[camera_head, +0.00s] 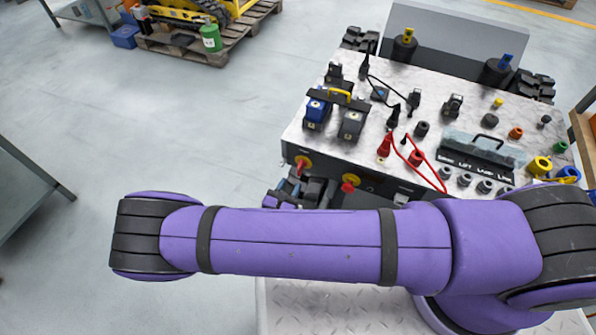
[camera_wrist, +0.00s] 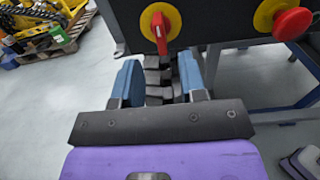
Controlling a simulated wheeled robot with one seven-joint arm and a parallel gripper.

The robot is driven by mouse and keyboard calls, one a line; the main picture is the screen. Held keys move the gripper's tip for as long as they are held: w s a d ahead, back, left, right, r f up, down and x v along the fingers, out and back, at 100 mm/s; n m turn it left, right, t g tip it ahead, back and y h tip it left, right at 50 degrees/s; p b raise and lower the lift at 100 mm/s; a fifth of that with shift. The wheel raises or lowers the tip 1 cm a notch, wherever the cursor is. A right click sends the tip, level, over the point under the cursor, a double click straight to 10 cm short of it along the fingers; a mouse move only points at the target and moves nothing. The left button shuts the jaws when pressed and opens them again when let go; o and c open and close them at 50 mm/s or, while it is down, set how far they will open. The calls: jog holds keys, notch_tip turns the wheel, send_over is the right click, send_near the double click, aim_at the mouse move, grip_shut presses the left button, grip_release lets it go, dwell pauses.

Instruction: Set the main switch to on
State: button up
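The main switch, a red lever on a round yellow plate (camera_wrist: 172,22), is on the dark front panel of the carrier. In the wrist view its red handle (camera_wrist: 159,32) stands close to upright, tilted slightly. In the head view the same switch (camera_head: 301,163) is at the left end of the panel. My gripper (camera_wrist: 160,72) is open, with blue fingers either side of an empty gap, below the handle and apart from it. In the head view my gripper (camera_head: 302,190) is partly hidden behind my purple arm.
A red mushroom button (camera_wrist: 293,24) on a yellow plate sits right of the switch on the same panel. The carrier's metal top (camera_head: 345,158) holds batteries, cables and plugs. A pallet (camera_head: 200,50) stands at the back left. Open floor lies left of the carrier.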

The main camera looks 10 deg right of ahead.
aim_at(298, 172)
jog(key=x, duration=0.6)
jog(key=shift+w+d, duration=0.15)
jog(key=shift+w, duration=0.05)
grip_shut()
